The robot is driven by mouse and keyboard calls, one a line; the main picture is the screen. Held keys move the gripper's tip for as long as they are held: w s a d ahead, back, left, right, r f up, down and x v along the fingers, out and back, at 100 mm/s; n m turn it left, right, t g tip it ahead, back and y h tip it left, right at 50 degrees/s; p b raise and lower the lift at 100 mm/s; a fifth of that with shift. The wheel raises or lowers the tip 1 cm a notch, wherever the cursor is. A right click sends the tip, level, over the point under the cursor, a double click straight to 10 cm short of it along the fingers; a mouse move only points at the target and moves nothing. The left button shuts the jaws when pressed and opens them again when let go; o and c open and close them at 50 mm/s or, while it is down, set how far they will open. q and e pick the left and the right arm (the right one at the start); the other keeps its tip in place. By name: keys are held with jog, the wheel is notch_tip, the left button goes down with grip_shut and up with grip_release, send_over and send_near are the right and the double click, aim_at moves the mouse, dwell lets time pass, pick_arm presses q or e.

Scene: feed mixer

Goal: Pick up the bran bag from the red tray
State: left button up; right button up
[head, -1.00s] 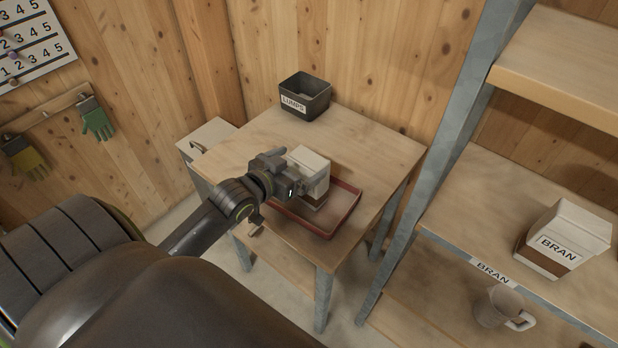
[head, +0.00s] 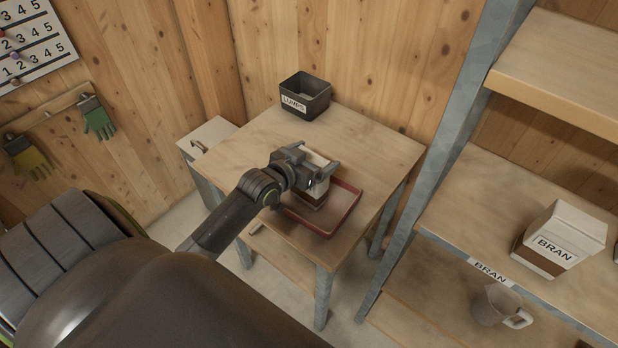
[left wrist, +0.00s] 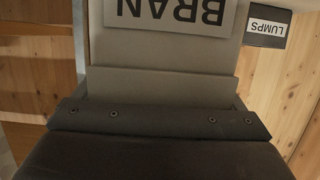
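The bran bag (head: 318,160), pale with a brown band low down, stands upright in the left part of the red tray (head: 346,211) on the small wooden table. My left gripper (head: 318,158) is at the bag's upper part, its fingers spread on either side of it. It looks open; whether a finger touches the bag cannot be told. The gripper covers much of the bag. In the left wrist view the bag's pale face (left wrist: 160,50) fills the middle, close up, with its BRAN label upside down. My right gripper is not in view.
A dark LUMPS bin (head: 305,97) stands at the table's back corner. A grey post (head: 440,165) rises between table and shelf. The table's left part is clear.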

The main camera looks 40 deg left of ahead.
pick_arm(q)
jog(key=c, duration=0.8)
